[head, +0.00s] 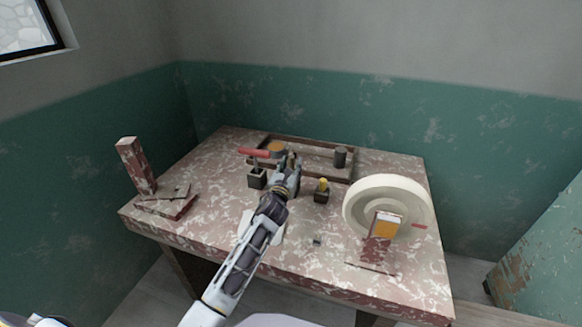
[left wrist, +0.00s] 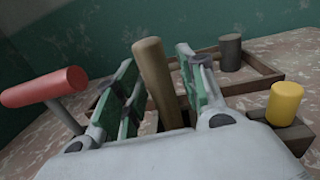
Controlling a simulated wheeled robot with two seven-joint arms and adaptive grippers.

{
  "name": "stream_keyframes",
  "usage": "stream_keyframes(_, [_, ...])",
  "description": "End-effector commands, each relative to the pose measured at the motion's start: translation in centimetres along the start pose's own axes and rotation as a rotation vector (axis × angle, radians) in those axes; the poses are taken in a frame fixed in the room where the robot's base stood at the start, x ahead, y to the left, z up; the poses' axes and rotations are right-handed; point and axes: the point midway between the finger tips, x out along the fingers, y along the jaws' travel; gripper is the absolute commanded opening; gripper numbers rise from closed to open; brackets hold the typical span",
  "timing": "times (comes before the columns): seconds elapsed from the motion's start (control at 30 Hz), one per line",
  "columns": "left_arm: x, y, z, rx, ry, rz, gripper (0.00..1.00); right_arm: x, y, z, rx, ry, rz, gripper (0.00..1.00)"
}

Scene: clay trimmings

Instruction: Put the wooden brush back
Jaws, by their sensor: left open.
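A tan wooden handle (left wrist: 155,80), which looks like the wooden brush, stands tilted between the fingers of my left gripper in the left wrist view. My left gripper (head: 289,163) is open over the back middle of the table; its two green-padded fingers (left wrist: 158,85) are on either side of the handle, with a gap visible. The handle's lower end is hidden behind the gripper body. My right gripper is not in view.
A red-handled tool (head: 255,152) stands by a dark block (head: 257,179) left of the gripper. A yellow-topped block (head: 322,189) is right. Behind is a framed tray (head: 312,170) with a dark cylinder (head: 340,157).

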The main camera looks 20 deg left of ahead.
Motion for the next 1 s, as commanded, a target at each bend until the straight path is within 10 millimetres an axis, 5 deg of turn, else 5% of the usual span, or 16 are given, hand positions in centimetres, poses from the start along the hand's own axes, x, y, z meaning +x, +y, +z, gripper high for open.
stream_keyframes(1.0, [-8.1, 0.0, 0.0, 0.001, 0.001, 0.001, 0.4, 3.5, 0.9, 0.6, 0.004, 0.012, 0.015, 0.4])
